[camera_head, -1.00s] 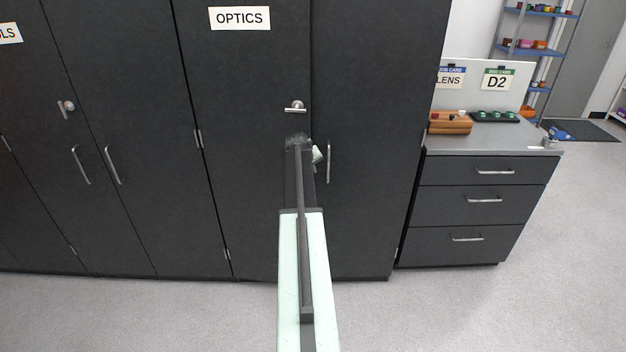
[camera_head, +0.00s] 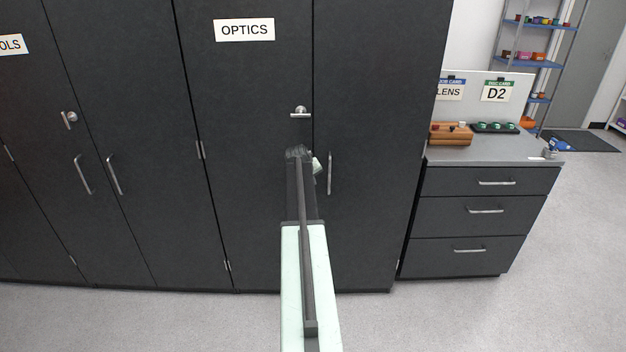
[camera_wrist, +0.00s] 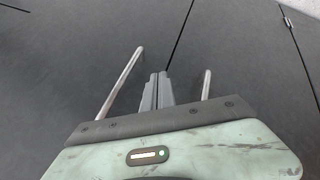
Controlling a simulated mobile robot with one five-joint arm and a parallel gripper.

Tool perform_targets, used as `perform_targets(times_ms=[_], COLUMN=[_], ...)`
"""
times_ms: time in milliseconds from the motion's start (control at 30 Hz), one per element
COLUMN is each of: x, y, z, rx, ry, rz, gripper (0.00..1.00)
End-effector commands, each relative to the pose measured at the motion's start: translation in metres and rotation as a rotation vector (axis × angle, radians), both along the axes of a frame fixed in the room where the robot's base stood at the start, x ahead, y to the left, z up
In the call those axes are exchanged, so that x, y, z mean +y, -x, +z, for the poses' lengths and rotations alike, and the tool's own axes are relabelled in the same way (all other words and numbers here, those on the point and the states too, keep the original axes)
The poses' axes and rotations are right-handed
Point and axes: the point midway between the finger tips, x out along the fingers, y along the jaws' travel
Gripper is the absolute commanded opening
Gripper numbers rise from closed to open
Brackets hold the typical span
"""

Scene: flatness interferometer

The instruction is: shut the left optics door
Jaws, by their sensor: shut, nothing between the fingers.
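The left optics door (camera_head: 245,85) is a tall dark panel with an OPTICS sign (camera_head: 244,29) and a silver lever (camera_head: 300,112) near its right edge. It looks flush, or nearly so, with the right optics door (camera_head: 365,90). In the head view my arm covers the left door's bar handle, which shows in the wrist view (camera_wrist: 122,85). The right door's bar handle (camera_head: 330,173) stands right of the seam. My gripper (camera_head: 299,153) is shut and empty in front of the left door's right edge. In the wrist view its fingertips (camera_wrist: 158,76) are by the seam, between both handles; contact is unclear.
The tools cabinet (camera_head: 85,110) adjoins on the left, its doors looking shut. A drawer unit (camera_head: 480,210) stands on the right with a wooden block (camera_head: 451,139) and dark tray on top. The grey floor (camera_head: 140,320) in front is clear.

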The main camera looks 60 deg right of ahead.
Motion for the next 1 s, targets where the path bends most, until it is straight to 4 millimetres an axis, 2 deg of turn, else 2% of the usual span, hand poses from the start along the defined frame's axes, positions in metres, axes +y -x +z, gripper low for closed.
perform_targets(times_ms=[67,100,200,400,767,867,967,1000], x=[0.020,0.019,0.024,0.033,0.034,0.038,0.060,0.076], y=[0.007,0.013,0.028,0.055,0.061,0.054,0.017,-0.006], z=[0.000,0.019,0.044,0.079,0.080,0.080,0.080,0.080], rx=[0.001,0.000,0.000,-0.001,0.000,0.000,0.000,0.000], ry=[0.000,0.001,0.000,0.001,0.000,0.000,0.000,-0.001], rz=[0.003,0.001,0.000,0.000,0.002,0.011,0.063,0.097], gripper=[0.00,0.00,0.00,0.00,0.00,0.00,0.00,0.00])
